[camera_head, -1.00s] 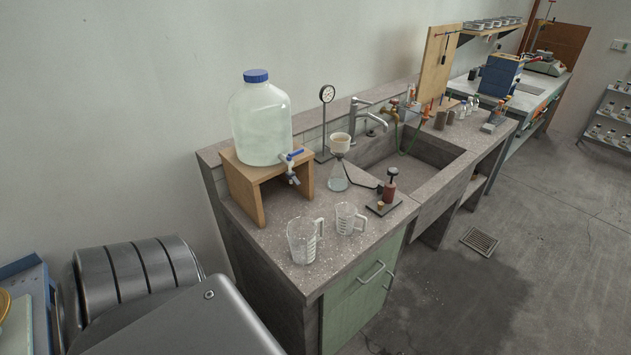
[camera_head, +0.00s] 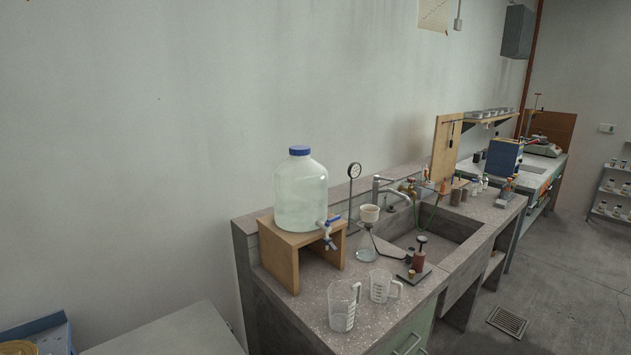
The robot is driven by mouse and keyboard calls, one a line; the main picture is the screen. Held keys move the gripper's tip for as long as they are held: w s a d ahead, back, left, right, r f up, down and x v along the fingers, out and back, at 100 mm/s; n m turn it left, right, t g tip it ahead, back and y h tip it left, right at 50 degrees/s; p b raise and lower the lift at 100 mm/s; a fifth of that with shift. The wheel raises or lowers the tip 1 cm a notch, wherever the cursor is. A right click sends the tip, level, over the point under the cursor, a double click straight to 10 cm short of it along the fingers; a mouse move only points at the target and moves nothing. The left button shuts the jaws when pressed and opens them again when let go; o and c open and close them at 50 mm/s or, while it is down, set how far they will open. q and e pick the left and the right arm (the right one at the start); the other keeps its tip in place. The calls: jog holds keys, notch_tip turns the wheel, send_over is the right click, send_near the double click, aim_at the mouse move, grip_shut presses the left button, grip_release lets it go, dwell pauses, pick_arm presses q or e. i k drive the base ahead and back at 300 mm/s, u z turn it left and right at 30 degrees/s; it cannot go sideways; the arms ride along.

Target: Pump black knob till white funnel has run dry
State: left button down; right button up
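The white funnel (camera_head: 369,213) sits upright on a clear conical flask (camera_head: 367,244) on the bench, in front of the tap. I cannot see into the funnel well enough to tell its contents. A hand pump with a dark red body (camera_head: 418,260) and a black knob (camera_head: 421,239) on top stands on a small dark base to the right of the flask. A dark hose runs from the flask toward the pump. Neither of my grippers shows in the head view.
A large clear jug (camera_head: 301,195) with a blue cap and tap stands on a wooden stand (camera_head: 283,262). Two clear measuring jugs (camera_head: 343,307) (camera_head: 381,286) stand near the bench front. A sink (camera_head: 440,233) lies right of the pump.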

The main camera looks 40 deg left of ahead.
aim_at(421, 239)
jog(key=u, duration=0.2)
jog(key=k, duration=0.55)
jog(key=z, duration=0.55)
jog(key=i, duration=1)
jog(key=u, duration=0.7)
jog(key=i, duration=0.9)
jog(key=u, duration=1.65)
